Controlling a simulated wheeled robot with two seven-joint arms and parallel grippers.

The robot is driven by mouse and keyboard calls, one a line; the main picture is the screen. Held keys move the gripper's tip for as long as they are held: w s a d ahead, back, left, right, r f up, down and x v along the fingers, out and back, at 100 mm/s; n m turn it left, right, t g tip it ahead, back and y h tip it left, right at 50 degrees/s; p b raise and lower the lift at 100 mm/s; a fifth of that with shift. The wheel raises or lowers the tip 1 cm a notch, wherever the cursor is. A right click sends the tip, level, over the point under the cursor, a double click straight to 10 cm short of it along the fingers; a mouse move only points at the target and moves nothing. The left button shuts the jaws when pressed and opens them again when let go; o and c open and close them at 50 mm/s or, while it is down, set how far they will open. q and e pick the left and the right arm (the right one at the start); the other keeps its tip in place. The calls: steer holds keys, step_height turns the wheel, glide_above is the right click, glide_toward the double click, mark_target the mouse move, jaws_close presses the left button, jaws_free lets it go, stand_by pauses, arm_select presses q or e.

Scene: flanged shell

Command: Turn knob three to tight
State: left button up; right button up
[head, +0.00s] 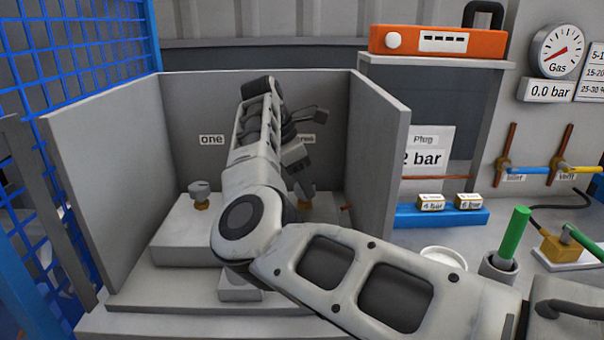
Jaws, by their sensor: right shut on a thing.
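The grey three-walled booth (105,180) stands in front of me with labels on its back wall. The label "one" (212,140) is readable, with a grey knob on a brass stem, knob one (200,190), on the block below it. A label further right (306,138) is partly covered and looks like "three". My right gripper (301,178) points down below that label and is shut on knob three, whose brass stem (306,200) shows beneath it. The knob's head and its pointing direction are hidden. My right arm covers the middle of the booth. My left gripper is out of view.
A blue mesh fence (75,50) is at the left. Right of the booth are a blue tray (440,217) with brass plugs, a white dish (443,251), a green-handled tool in a cup (514,238), and a gas gauge (557,50) above "0,0 bar". The booth's side walls border my right arm.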

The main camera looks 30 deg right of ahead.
steer(key=shift+m, duration=0.4)
steer(key=o, duration=1)
steer(key=shift+c, duration=0.2)
steer(key=shift+r, duration=0.1)
steer(key=p+v, duration=0.2)
steer(key=v, duration=1.3)
steer(key=shift+w+r+p, duration=0.2)
steer(key=shift+r+p, duration=0.2)
steer(key=shift+a, duration=0.1)
